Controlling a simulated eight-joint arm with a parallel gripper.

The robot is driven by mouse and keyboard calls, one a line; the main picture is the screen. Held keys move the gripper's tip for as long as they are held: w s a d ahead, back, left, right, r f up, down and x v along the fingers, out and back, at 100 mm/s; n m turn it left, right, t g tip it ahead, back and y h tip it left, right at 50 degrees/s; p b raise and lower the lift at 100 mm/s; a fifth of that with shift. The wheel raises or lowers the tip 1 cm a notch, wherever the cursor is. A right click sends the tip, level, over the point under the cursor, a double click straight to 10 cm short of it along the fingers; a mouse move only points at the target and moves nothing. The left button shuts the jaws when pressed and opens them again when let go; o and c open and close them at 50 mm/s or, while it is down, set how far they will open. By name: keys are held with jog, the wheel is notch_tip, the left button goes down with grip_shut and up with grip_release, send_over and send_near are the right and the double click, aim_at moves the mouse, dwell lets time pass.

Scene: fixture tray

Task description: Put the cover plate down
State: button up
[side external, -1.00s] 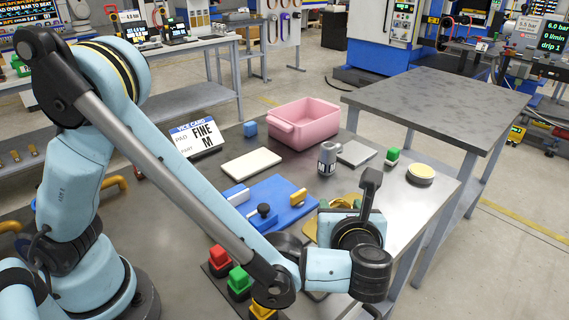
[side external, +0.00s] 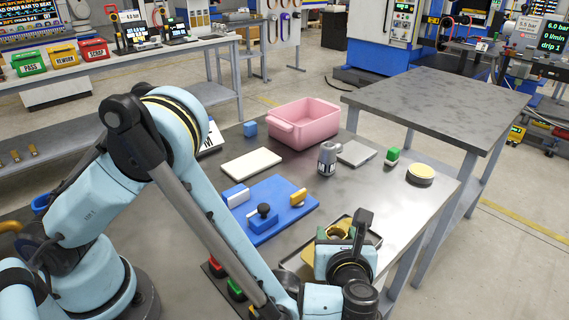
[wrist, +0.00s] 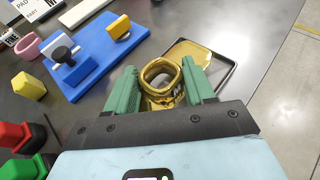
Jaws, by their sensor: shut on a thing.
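The cover plate appears to be the gold metal piece with a raised ring (wrist: 162,76), seen in the wrist view between the green fingers. My gripper (wrist: 163,88) is shut on it. In the side view the gold piece (side external: 339,230) shows partly at my gripper (side external: 338,238), and the wrist hides the rest. A shallow dark-rimmed tray (wrist: 233,70) lies just beyond and to the right of the piece in the wrist view. Its rim also shows behind my gripper in the side view (side external: 379,240). I cannot tell whether the piece touches the tray or table.
A blue fixture board (side external: 285,222) with a black knob (side external: 264,210) and yellow block (side external: 298,197) lies left of my gripper. Push buttons (side external: 236,288) stand near my arm. Behind are a white plate (side external: 252,163), pink bin (side external: 305,122), grey mug-like object (side external: 327,160) and round tin (side external: 421,174).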

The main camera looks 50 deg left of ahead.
jog(key=shift+f, duration=1.25)
jog(key=shift+f, duration=0.15)
jog(key=o, duration=1.3)
jog(key=shift+f, duration=0.1)
